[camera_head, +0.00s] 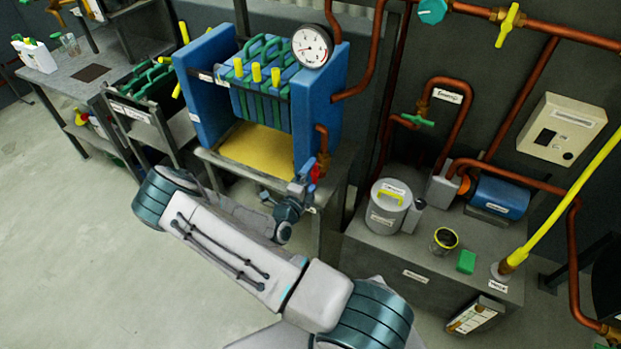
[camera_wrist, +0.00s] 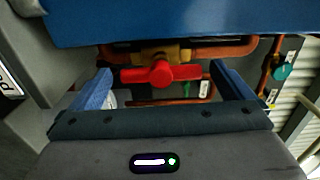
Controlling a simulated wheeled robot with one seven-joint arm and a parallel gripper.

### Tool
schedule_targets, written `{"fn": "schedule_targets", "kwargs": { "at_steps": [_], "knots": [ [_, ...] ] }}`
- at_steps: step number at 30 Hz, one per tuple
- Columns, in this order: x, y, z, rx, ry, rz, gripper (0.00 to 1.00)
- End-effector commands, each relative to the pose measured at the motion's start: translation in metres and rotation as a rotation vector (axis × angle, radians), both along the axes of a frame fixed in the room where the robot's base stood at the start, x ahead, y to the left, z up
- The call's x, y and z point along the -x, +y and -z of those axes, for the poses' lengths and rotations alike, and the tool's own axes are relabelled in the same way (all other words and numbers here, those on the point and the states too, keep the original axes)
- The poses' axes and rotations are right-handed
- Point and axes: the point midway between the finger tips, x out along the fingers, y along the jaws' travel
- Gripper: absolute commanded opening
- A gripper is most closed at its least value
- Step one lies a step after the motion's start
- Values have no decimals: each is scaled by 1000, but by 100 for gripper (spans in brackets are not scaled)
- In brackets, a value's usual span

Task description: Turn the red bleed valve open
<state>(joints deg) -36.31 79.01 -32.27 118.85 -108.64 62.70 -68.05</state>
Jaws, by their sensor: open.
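The red bleed valve handle (camera_wrist: 160,74) sits on a brass body (camera_wrist: 158,53) in a copper pipe under the blue press, in the wrist view. Its bar lies roughly level across the picture. In the head view the red handle (camera_head: 315,172) shows at the lower right of the blue press. My gripper (camera_wrist: 168,82) is open, with one blue finger on each side of the handle. There is a gap between each finger and the handle, so it is not gripped. In the head view my gripper (camera_head: 303,188) is at the valve, partly hidden by my wrist.
The blue filter press (camera_head: 320,95) overhangs the valve, with a gauge (camera_head: 312,46) on top. A yellow tray (camera_head: 257,150) lies beneath its plates. A bench (camera_head: 430,258) with a grey canister (camera_head: 388,208) and a blue motor (camera_head: 499,197) stands right. The floor at left is clear.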

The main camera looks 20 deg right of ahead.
Motion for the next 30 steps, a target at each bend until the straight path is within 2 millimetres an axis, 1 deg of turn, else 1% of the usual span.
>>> {"fn": "schedule_targets", "kwargs": {
  "at_steps": [5,12,18,21,24,30],
  "knots": [
    [12,18,1,-1,0,-3,100],
    [46,61,2,-1,2,-5,100],
    [70,91,1,-1,1,-3,100],
    [78,101,1,-1,2,-2,100],
    [83,106,1,0,2,-1,100],
    [85,108,0,0,2,0,100]
  ]
}}
